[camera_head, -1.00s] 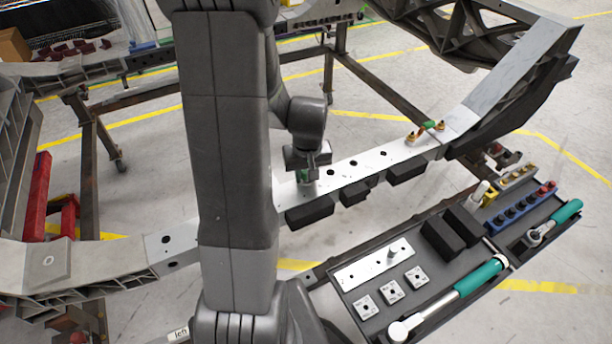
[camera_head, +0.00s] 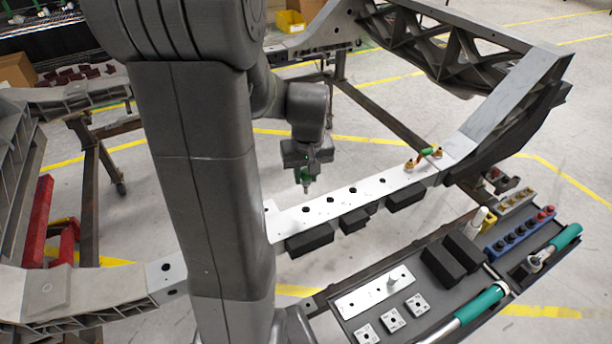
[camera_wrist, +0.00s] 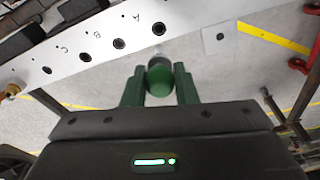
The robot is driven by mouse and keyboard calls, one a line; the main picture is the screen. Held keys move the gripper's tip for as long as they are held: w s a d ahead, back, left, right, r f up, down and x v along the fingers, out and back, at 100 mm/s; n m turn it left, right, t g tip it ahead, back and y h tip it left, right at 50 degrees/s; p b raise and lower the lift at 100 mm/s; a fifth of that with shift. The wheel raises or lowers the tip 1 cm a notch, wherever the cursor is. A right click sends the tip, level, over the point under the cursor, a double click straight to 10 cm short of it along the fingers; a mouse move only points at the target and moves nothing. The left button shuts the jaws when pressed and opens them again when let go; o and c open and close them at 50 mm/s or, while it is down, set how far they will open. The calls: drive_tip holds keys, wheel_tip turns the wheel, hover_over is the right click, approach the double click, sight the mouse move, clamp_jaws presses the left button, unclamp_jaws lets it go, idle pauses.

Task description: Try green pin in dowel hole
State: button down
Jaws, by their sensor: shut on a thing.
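My gripper (camera_head: 305,174) is shut on the green pin (camera_wrist: 159,80), whose silver tip points away from the wrist. In the head view the green pin (camera_head: 305,181) hangs tip down above the light metal rail (camera_head: 318,213), with its tip clear of the surface. The rail has several dark holes. In the wrist view the holes are marked with letters; hole A (camera_wrist: 159,28) is just beyond the pin tip, with hole B (camera_wrist: 119,43) and hole C (camera_wrist: 85,57) to its left. The tip shows near the rail's edge, not in a hole.
Black blocks (camera_head: 310,239) sit along the rail's front side. A green-handled piece (camera_head: 427,152) with brass-coloured fittings stands at the rail's right end. A tool tray (camera_head: 404,325) with plates, blocks and green-handled wrenches lies at front right. My arm hides part of the rail's left.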

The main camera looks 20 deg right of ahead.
drive_tip(key=shift+r, duration=0.1)
drive_tip(key=shift+r+p, duration=2.65)
drive_tip(key=shift+r, duration=0.4)
drive_tip(key=shift+f, duration=0.1)
